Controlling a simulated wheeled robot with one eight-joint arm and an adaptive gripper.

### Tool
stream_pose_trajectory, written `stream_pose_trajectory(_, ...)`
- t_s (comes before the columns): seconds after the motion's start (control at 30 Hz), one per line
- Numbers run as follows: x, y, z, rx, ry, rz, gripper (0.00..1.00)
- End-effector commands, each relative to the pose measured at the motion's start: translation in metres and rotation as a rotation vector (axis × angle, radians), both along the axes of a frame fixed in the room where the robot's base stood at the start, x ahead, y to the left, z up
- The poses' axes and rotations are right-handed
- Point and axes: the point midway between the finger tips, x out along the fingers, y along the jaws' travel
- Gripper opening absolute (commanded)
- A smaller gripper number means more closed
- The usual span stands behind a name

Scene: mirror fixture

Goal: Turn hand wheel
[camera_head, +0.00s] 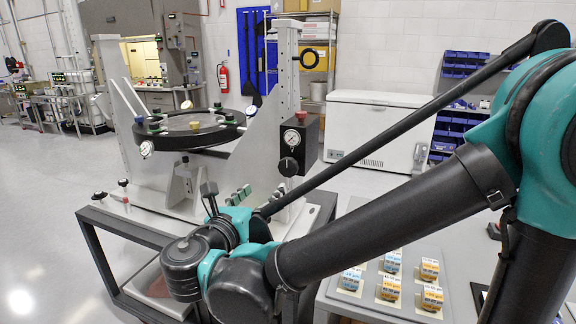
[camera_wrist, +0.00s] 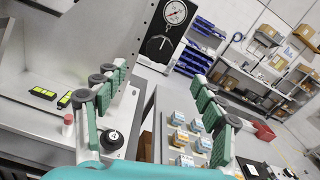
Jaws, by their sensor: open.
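The gauge (camera_wrist: 177,12) and knob (camera_wrist: 158,46) also show in the wrist view, ahead of and above my gripper. My gripper (camera_wrist: 158,78) is open, its green-padded fingers wide apart, with nothing between them. The ring-shaped wheel is not visible in the wrist view.
The round mirror (camera_head: 190,130) sits in its black ring on the left of the fixture. A side table (camera_head: 375,240) bears several small labelled blocks. A black round knob (camera_wrist: 109,140) is low beside my left finger. A white chest freezer (camera_head: 375,130) stands behind.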

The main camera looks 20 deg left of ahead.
Motion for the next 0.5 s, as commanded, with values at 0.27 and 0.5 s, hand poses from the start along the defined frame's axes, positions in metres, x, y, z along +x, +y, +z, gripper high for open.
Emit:
stream_pose_trajectory(0.27,0.051,-0.005,0.000,0.001,0.001,-0.004,0.69)
stream_pose_trajectory(0.5,0.096,-0.009,0.000,0.002,0.002,-0.005,0.69)
